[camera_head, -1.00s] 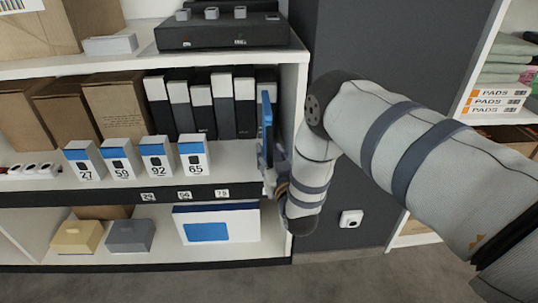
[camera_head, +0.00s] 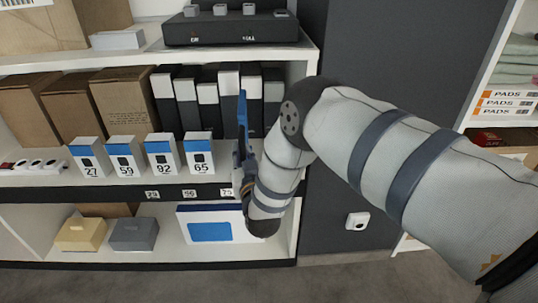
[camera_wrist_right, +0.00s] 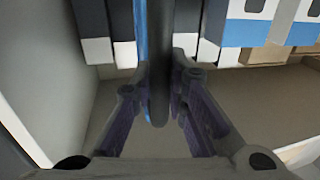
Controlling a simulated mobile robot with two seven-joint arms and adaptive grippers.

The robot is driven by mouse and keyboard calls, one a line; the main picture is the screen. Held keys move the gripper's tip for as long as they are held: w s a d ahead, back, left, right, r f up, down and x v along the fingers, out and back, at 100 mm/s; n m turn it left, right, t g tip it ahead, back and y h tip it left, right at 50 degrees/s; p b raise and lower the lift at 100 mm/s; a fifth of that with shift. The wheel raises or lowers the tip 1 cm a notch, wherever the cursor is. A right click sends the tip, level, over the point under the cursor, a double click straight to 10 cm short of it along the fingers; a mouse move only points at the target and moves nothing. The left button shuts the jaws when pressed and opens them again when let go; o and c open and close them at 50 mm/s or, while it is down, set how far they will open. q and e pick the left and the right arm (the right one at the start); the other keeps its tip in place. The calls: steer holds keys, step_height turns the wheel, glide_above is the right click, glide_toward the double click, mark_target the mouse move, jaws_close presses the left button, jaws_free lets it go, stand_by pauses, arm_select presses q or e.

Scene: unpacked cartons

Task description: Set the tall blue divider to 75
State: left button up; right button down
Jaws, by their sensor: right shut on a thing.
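The tall blue divider (camera_head: 242,112) stands upright, edge-on, in front of the dark and white binders at the right of the middle shelf. My right gripper (camera_head: 240,156) is shut on its lower part, just above the shelf's front edge. In the right wrist view the divider (camera_wrist_right: 141,35) runs between the fingers of my right gripper (camera_wrist_right: 158,118). The shelf edge carries small number labels; the rightmost, which seems to read 75 (camera_head: 226,192), lies just below and left of the gripper. Whether the divider touches the shelf cannot be told. My left gripper is out of view.
Several blue-and-white boxes stand left of the divider, the nearest marked 65 (camera_head: 198,155). Binders (camera_head: 207,100) stand close behind. The shelf's side wall (camera_head: 302,75) is to the right. Boxes lie on the shelf below.

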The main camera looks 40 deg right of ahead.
steer(key=w+a, duration=0.1)
steer(key=w+a+b, duration=0.1)
steer(key=a, duration=0.1)
steer(key=w+a, duration=0.1)
steer(key=shift+a, duration=0.4)
steer(key=c, duration=1.6)
jaws_free()
steer(key=shift+o, duration=0.2)
steer(key=v, duration=1.2)
